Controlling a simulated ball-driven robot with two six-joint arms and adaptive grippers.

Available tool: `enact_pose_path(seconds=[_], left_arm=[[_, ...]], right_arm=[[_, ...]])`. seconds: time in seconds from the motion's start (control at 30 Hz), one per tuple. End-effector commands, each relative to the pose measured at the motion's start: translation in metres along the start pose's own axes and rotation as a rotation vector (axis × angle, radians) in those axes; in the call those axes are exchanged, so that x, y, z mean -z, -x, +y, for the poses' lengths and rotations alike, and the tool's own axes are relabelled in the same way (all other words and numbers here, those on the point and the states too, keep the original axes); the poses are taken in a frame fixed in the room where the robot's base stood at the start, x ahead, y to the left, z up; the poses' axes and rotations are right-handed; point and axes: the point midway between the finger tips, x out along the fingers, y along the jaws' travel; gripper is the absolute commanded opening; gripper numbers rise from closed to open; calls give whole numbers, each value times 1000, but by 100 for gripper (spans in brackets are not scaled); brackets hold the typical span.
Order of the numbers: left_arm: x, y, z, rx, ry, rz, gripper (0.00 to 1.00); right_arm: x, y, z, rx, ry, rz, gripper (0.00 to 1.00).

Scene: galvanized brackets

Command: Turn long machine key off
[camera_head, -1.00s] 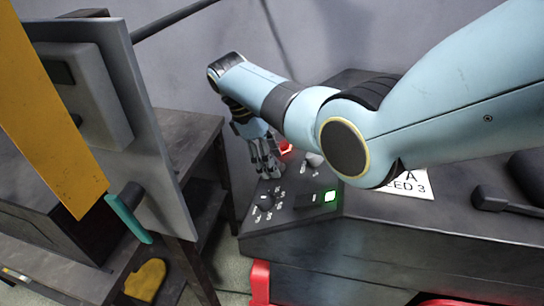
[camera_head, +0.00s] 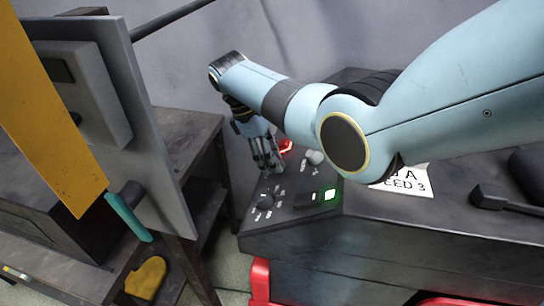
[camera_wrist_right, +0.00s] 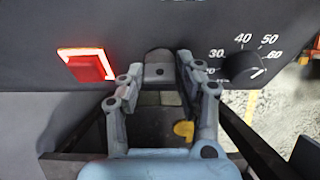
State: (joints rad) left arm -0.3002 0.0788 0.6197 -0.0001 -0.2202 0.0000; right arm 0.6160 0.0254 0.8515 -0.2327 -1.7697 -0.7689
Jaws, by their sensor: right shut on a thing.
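My right gripper (camera_head: 269,167) reaches down to the dark control panel (camera_head: 285,228) from above. In the right wrist view its two fingers (camera_wrist_right: 157,82) stand on either side of a small grey key piece (camera_wrist_right: 158,58) at the panel's edge, and the gripper is shut on it. The key is hidden behind the fingers in the head view, and I cannot tell its turn angle. A red-lit switch (camera_wrist_right: 86,66) is left of the key in the wrist view. My left gripper is not in view.
A black dial (camera_wrist_right: 242,68) with numbers is right of the gripper in the wrist view. A green-lit button (camera_head: 330,195) and a grey knob (camera_head: 315,157) are nearby on the panel. A grey upright board (camera_head: 150,150) with a teal handle (camera_head: 128,215) stands at left.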

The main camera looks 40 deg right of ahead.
Motion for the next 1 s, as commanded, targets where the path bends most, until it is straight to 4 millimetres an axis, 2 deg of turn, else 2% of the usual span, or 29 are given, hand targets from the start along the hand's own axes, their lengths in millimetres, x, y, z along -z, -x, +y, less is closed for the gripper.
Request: enact_pose_path(seconds=[0.27, 0.57, 1.0], left_arm=[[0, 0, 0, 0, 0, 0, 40], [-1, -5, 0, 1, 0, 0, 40], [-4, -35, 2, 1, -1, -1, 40]], right_arm=[[0, 0, 2, 45, 156, -1, 3], [1, 0, 3, 120, 425, 0, 3], [4, -3, 6, 233, 826, 1, 3]])
